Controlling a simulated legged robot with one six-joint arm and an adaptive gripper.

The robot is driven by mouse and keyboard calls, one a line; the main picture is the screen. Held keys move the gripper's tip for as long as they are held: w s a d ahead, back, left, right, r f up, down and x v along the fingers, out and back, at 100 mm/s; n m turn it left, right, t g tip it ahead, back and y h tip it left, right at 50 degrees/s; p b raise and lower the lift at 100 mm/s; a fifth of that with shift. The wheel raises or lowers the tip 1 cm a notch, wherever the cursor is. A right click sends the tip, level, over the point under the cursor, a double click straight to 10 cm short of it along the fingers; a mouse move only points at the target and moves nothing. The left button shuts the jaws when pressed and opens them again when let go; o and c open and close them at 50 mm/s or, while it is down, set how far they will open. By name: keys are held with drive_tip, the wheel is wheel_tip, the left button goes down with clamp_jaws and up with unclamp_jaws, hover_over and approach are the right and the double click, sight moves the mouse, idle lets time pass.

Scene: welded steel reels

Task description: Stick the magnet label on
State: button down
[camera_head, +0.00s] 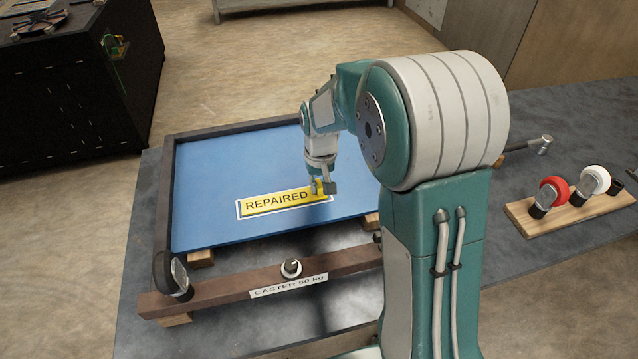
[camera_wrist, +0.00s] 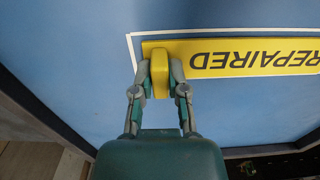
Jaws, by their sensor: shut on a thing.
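The magnet label (camera_head: 276,202) is a yellow strip with the black word REPAIRED. In the head view it lies at or just over the blue panel, inside a white outline (camera_head: 238,214). In the wrist view the label (camera_wrist: 230,58) shows upside down, with the white outline (camera_wrist: 131,50) beside its end. My gripper (camera_head: 322,188) is at the label's right end. In the wrist view my gripper (camera_wrist: 160,78) is shut on the label's yellow grip block (camera_wrist: 160,72). I cannot tell whether the label's underside touches the panel.
The blue panel (camera_head: 205,190) has a dark frame and rests on wooden blocks on a grey table (camera_head: 140,235). A brown beam (camera_head: 215,292) with a caster (camera_head: 172,272) and a CASTER 50 kg plate (camera_head: 288,286) lies in front. A wooden rack (camera_head: 570,215) of casters stands right.

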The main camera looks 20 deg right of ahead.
drive_tip(key=c, duration=0.6)
unclamp_jaws()
wheel_tip(320, 180, up, 12)
drive_tip(key=shift+f, duration=0.1)
idle(0.4)
